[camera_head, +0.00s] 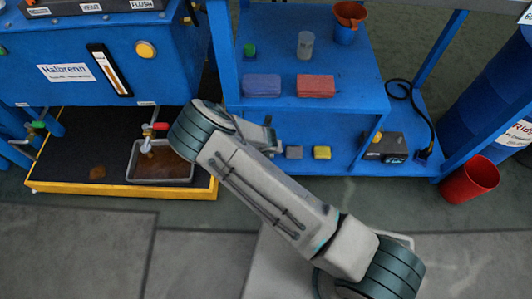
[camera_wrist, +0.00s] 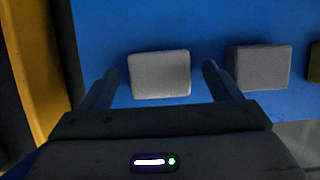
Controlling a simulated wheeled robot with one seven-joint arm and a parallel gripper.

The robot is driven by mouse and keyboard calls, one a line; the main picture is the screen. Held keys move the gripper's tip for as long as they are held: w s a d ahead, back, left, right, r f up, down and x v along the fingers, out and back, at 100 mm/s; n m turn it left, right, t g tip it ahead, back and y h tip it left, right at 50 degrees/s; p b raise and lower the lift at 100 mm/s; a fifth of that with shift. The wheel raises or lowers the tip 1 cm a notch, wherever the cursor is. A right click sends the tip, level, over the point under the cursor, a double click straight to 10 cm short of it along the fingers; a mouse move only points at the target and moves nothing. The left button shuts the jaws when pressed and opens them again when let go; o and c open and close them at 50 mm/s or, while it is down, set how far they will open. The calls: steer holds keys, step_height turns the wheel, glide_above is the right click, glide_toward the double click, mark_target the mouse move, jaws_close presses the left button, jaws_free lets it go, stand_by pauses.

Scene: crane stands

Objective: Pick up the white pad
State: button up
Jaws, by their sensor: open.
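The white pad (camera_wrist: 160,75) lies flat on the blue lower shelf (camera_wrist: 205,25) in the wrist view. It sits between the two fingers of my open gripper (camera_wrist: 158,80), with a gap on each side and nothing held. The fingertips reach about the near half of the pad; I cannot tell their height above the shelf. In the head view my gripper (camera_head: 268,135) is at the left end of the lower shelf, and the white pad is hidden behind it and my arm.
A grey pad (camera_wrist: 262,67) lies just right of the white one; it also shows in the head view (camera_head: 294,152), beside a yellow pad (camera_head: 322,152). The upper shelf (camera_head: 280,60) overhangs behind. A yellow-edged black tray platform (camera_head: 70,180) is on the left.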

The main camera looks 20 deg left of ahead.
steer(key=shift+c, duration=0.4)
steer(key=c, duration=1)
steer(key=shift+r, duration=0.1)
steer(key=shift+r+p, duration=0.7)
steer(key=shift+r, duration=0.1)
step_height(320, 180, up, 2)
steer(key=shift+r+p, duration=0.15)
steer(key=shift+p, duration=0.7)
steer(key=s+d+p, duration=0.1)
steer(key=s, duration=0.5)
steer(key=s+d+p, duration=0.1)
steer(key=s+p, duration=0.1)
steer(key=s, duration=0.3)
steer(key=s+d+p, duration=0.2)
steer(key=s, duration=0.4)
steer(key=shift+s+d+f, duration=0.1)
steer(key=shift+s+f, duration=0.2)
